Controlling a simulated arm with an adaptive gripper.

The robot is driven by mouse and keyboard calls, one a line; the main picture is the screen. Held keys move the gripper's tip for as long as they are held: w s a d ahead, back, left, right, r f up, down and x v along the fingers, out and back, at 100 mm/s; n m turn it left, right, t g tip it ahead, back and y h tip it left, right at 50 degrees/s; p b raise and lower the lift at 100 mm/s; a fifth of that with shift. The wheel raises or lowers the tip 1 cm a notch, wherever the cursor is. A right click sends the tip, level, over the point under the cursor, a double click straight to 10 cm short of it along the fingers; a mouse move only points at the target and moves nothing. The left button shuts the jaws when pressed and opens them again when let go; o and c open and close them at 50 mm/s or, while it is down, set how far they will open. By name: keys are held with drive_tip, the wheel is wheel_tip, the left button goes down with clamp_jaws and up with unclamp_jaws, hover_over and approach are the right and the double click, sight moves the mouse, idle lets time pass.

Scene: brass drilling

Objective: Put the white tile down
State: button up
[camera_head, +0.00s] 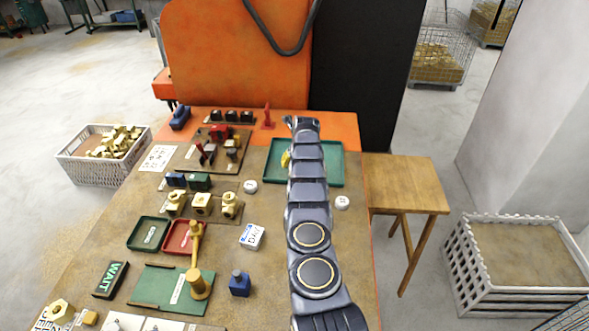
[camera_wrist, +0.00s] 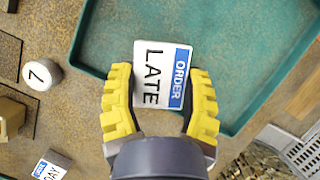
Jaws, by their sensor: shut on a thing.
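A white tile (camera_wrist: 155,75) with a blue strip reading ORDER and the black word LATE sits between my gripper's yellow fingers in the wrist view. My gripper (camera_wrist: 160,98) is shut on the tile at its two sides. The tile appears in front of the near part of a green tray (camera_wrist: 230,30); I cannot tell its height above it. In the head view, the green tray (camera_head: 330,180) lies at the right back of the bench, partly hidden by my arm. A yellow finger of my gripper (camera_head: 286,158) shows over the tray's left part; the tile is hidden there.
Round white discs (camera_head: 250,186) (camera_head: 342,202) lie near the tray. Another white and blue tile (camera_head: 252,237) lies nearer the front. Brass parts (camera_head: 201,204) and small green (camera_head: 148,233) and red (camera_head: 180,247) trays stand left. A wooden stool (camera_head: 405,180) stands right.

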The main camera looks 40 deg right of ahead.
drive_tip(key=shift+w+d+f, duration=0.1)
drive_tip(key=shift+w+f, duration=0.05)
drive_tip(key=shift+f, duration=1.65)
drive_tip(key=o, duration=1.1)
drive_tip(key=shift+r, duration=0.15)
